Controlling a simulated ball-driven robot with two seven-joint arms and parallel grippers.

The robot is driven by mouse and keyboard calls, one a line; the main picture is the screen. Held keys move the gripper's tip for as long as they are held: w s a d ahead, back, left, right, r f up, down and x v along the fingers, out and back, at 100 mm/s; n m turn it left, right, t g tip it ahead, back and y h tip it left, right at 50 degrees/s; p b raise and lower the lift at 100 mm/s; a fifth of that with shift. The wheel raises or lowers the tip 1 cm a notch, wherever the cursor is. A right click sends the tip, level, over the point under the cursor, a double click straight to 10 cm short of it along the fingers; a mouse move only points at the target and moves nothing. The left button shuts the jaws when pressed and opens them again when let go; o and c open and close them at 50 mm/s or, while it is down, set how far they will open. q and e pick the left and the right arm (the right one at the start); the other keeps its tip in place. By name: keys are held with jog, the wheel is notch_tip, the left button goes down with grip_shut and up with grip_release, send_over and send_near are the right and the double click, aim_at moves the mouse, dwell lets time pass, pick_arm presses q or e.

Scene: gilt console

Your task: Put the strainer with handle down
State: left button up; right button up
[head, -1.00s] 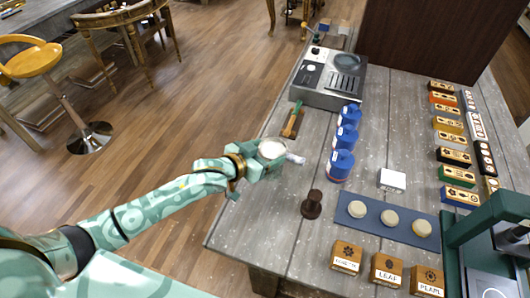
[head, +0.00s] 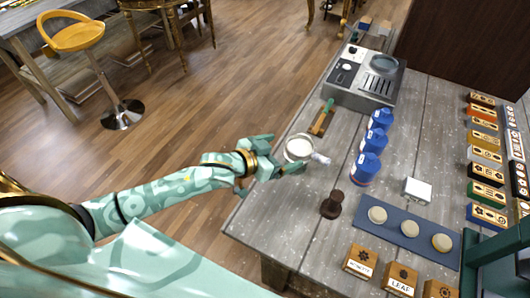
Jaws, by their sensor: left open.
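The strainer with handle (head: 299,148) is a round, pale-meshed bowl with a short light handle pointing right. It is at the left edge of the grey table (head: 300,216), beyond my left gripper's fingers. My left gripper (head: 278,157) is open, its fingers beside the strainer's left side. I cannot tell whether a finger still touches the strainer. My right gripper is not in view.
Several blue canisters (head: 364,168) stand right of the strainer. A dark brown tamper (head: 331,204) stands nearer, and a green-handled tool (head: 322,117) lies behind. A blue mat (head: 400,232) holds pale discs. Bare tabletop lies between strainer and tamper.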

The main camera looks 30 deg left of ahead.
pick_arm(q)
jog(key=v, duration=0.7)
jog(key=shift+p, duration=0.3)
